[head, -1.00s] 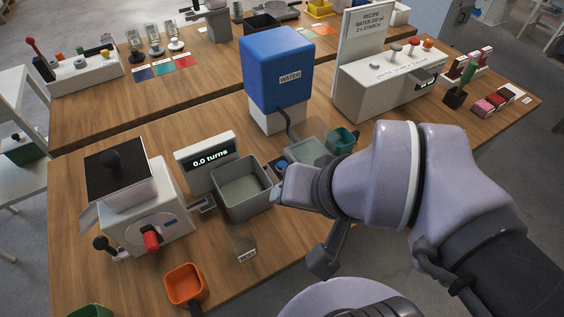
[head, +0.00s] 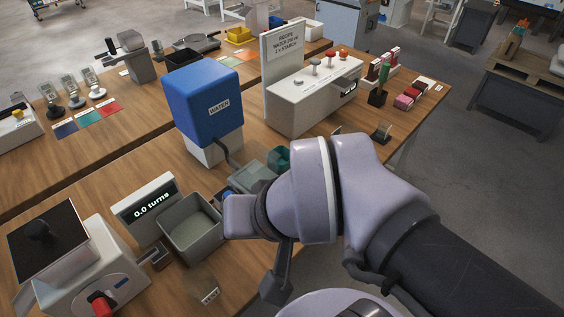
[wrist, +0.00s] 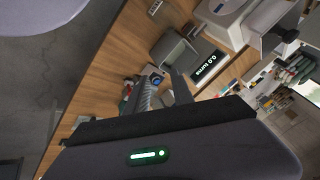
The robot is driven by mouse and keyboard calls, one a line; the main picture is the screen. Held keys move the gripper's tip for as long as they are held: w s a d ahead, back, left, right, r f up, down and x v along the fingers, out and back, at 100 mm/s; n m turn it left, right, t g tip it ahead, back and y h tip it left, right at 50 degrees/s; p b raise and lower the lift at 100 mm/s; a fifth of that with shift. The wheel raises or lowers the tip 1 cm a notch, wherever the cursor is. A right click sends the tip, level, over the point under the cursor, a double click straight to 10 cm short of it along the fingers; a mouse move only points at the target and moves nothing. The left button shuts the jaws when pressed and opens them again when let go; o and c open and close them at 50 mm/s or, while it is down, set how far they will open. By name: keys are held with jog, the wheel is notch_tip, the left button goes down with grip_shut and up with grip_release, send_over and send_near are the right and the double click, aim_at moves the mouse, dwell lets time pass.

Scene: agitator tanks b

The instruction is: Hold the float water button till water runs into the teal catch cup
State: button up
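The blue water tank (head: 208,98) with its WATER label stands on a white base, a dark spout reaching down toward a grey-green tray (head: 252,176). The teal catch cup (head: 279,157) is just right of that tray, partly covered by my arm. The blue button (head: 229,191) is barely visible beside my arm; in the wrist view, the blue button (wrist: 157,80) shows between my fingers. My gripper (wrist: 160,77) has its two fingers apart with nothing held. Contact with the button cannot be told. In the head view my arm hides the fingers.
A grey bin (head: 192,228) and a "0.0 turns" display (head: 147,198) stand left of the button. A crank machine (head: 75,265) is at lower left. A white panel box (head: 313,92) with a recipe sign (head: 284,50) stands behind right. Open floor lies right.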

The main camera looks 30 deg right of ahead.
grip_shut()
dwell(1.4)
